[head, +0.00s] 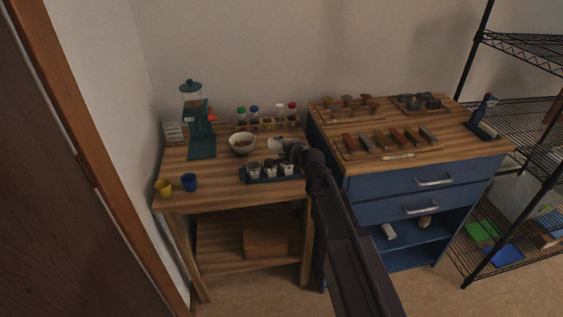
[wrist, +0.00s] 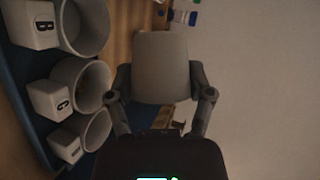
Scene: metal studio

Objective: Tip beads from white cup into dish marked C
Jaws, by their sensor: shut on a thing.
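My gripper (head: 288,148) is shut on the white cup (head: 275,143), above the back right part of the tray on the wooden table. In the wrist view the cup (wrist: 161,68) sits between the two fingers, and its mouth and any beads inside are hidden. Three small round dishes stand in a row on the dark blue tray (head: 247,179), each with a white lettered block. In the wrist view they are left of the cup: one at the top (wrist: 86,27), one in the middle (wrist: 92,75), one at the bottom (wrist: 98,131).
A pale bowl (head: 243,144) stands left of the cup. Several capped bottles (head: 254,114) line the back. A green dispenser (head: 198,125) stands at left; yellow (head: 163,187) and blue (head: 190,182) cups are at front left. A blue workbench (head: 400,195) adjoins on the right.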

